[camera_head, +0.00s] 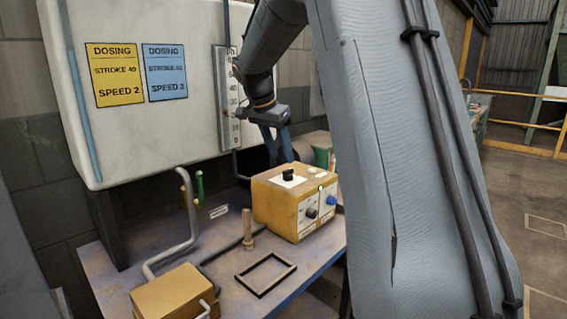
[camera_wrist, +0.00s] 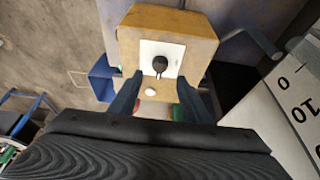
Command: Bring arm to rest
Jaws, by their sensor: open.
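My gripper (camera_head: 279,146) hangs above the back of the yellow control box (camera_head: 270,208), fingers pointing down. In the wrist view the two fingers of my gripper (camera_wrist: 158,100) are apart with nothing between them. The yellow box (camera_wrist: 205,36) lies beyond the fingertips, with a white plate and a black knob (camera_wrist: 159,64) on its top. A pale round button (camera_wrist: 151,92) shows near the knob. In the head view the box front carries a dark knob and a blue knob (camera_head: 331,200). My arm covers much of the right side of the head view.
The bench (camera_head: 130,256) holds a black square frame (camera_head: 265,274), a wooden peg (camera_head: 247,236), a bent grey pipe (camera_head: 185,240) and a smaller yellow box (camera_head: 172,294). A white tank (camera_head: 145,130) with dosing signs and a scale (camera_head: 228,98) stands close beside my gripper.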

